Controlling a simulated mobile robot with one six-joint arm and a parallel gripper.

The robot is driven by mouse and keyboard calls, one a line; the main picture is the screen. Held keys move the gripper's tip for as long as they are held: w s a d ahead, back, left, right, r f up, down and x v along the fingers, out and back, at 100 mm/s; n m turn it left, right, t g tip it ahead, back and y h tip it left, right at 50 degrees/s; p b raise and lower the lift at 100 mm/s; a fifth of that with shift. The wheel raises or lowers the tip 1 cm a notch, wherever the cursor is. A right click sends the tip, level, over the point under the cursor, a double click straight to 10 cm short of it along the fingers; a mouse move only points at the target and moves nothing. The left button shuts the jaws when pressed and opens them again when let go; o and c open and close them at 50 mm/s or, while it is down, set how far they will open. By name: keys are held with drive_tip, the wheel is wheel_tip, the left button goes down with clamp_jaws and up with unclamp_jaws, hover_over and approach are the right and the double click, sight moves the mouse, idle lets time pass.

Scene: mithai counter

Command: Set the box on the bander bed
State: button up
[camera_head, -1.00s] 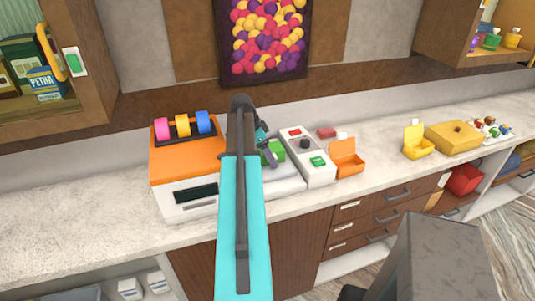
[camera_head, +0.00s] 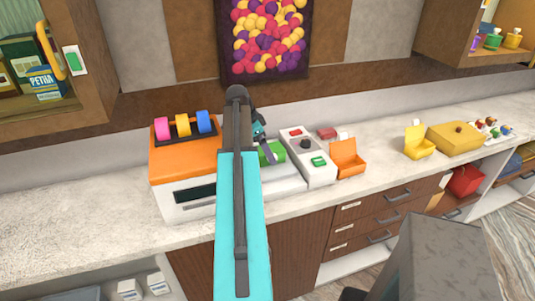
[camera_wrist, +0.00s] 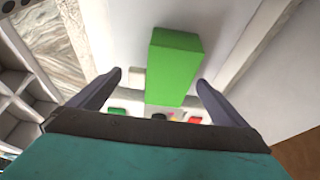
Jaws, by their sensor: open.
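The bander (camera_head: 186,180) is an orange and white machine with pink, yellow and blue rolls on top. Its pale bed (camera_head: 287,182) extends to the right, partly hidden by my arm. The green box (camera_head: 276,152) rests on the bed, partly covered by my gripper in the head view. In the wrist view the green box (camera_wrist: 174,62) lies ahead of and between the two dark fingers. My gripper (camera_wrist: 158,79) is open, with a visible gap between each finger and the box. In the head view my gripper (camera_head: 265,147) is just above the box.
A white control unit (camera_head: 308,157) with red, black and green controls stands right of the bed. Beyond it are an open orange box (camera_head: 347,158), a small yellow box (camera_head: 418,143) and a larger yellow box (camera_head: 455,137). The counter left of the bander is clear.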

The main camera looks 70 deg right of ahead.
drive_tip(key=b+v, duration=0.2)
drive_tip(key=v, duration=0.7)
idle(0.9)
